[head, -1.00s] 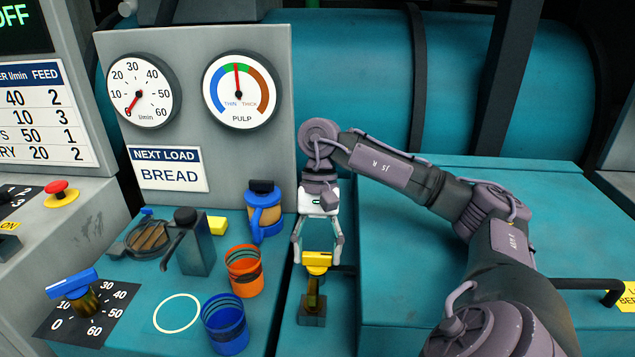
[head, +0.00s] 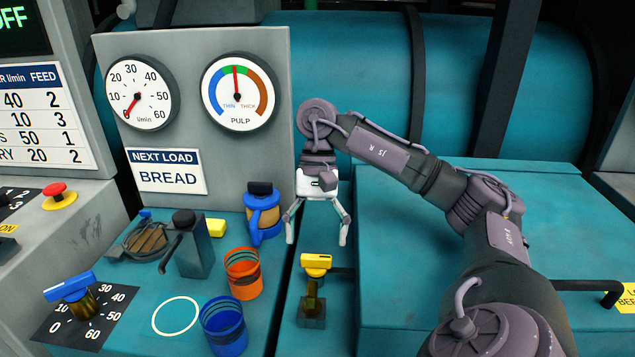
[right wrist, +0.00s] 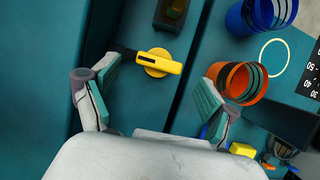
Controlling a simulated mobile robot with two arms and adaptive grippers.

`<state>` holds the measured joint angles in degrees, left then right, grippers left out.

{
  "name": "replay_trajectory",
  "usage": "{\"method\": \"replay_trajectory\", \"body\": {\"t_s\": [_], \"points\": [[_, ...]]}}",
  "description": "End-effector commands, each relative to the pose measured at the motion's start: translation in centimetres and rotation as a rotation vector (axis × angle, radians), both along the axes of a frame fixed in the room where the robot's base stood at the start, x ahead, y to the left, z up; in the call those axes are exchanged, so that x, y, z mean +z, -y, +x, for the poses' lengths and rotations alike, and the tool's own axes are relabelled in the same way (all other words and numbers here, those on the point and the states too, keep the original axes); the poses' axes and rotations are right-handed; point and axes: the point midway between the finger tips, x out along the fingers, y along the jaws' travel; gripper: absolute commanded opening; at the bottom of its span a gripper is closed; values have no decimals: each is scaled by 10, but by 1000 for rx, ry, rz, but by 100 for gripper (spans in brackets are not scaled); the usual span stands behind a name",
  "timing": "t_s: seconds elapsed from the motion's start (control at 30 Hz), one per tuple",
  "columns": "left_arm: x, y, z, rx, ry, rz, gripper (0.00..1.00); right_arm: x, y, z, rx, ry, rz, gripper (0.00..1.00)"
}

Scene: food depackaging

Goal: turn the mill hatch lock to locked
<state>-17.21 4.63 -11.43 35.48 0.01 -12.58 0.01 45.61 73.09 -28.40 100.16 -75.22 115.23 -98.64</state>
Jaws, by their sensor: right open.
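The mill hatch lock is a yellow handle (head: 316,261) on the narrow teal strip left of the large teal hatch cover (head: 450,235). Its yellow bar lies crosswise, left to right, in the head view. In the right wrist view the yellow handle (right wrist: 158,62) has a round hub and a dark bar running out on its left. My right gripper (head: 317,240) is open and empty, above and behind the handle, not touching it. In the right wrist view its two fingers stand wide apart on either side of the handle. My left gripper is not in view.
An olive post on a dark base (head: 311,312) stands just in front of the lock. An orange cup (head: 243,275), a blue cup (head: 224,328) and a blue-lidded jar (head: 263,215) stand to the left. A black rail (head: 585,285) is at the right.

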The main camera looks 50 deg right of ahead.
Motion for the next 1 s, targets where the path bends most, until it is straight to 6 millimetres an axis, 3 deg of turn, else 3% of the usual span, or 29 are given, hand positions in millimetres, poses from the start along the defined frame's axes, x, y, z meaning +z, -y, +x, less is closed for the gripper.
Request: {"method": "replay_trajectory", "body": {"t_s": [0.4,1.0], "points": [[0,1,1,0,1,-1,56,38,14,9,-7,8,0,85],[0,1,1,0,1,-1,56,73,24,18,-2,4,1,85]]}}
